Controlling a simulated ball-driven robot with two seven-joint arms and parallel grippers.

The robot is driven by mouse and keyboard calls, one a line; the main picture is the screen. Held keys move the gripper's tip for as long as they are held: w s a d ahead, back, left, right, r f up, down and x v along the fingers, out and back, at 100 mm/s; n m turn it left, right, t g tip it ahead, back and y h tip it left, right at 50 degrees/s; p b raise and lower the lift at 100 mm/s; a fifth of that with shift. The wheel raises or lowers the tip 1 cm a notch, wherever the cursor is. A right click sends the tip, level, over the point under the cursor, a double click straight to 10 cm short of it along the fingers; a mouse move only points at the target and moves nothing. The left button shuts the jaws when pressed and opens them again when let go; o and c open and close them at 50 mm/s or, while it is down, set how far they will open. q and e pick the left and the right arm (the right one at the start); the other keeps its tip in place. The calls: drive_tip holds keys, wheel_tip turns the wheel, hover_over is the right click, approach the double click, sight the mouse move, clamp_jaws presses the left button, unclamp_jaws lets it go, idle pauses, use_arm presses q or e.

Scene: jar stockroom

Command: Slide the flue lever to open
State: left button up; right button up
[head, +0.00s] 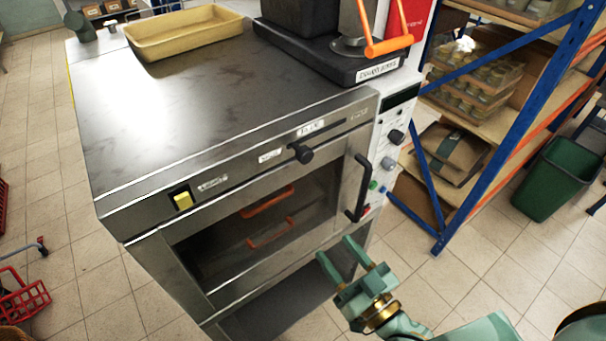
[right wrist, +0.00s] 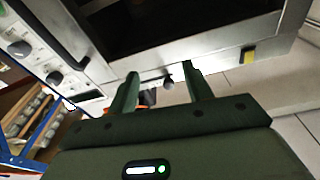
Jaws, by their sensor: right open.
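The flue lever is a black knob (head: 303,153) on the steel front panel of the oven (head: 240,107), above the door. It sits toward the left part of a dark slot that runs right, with small white labels beside and above it whose text I cannot read surely. My right gripper (head: 336,248) is open and empty, in front of the oven, below and to the right of the knob. In the right wrist view the knob (right wrist: 168,82) appears between the fingertips (right wrist: 160,73), farther off and apart from them. My left gripper is not in view.
A black vertical door handle (head: 357,188) stands out near my right gripper, beside a control panel with dials (head: 396,137). A yellow switch (head: 183,200) is at the panel's left. A tan tray (head: 185,35) lies on top. A blue-and-orange rack (head: 500,150) stands right.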

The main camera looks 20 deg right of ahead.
sight(307, 161)
wheel_tip(307, 161, up, 8)
drive_tip(key=m+t, duration=0.1)
drive_tip(key=t, duration=0.2)
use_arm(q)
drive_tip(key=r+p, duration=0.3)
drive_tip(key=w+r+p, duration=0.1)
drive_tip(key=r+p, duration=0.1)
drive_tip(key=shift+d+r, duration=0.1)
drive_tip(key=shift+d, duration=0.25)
use_arm(e)
drive_tip(key=shift+m, duration=0.3)
drive_tip(key=x, duration=1.5)
drive_tip(key=shift+w+d, duration=0.35)
drive_tip(key=shift+w, duration=0.1)
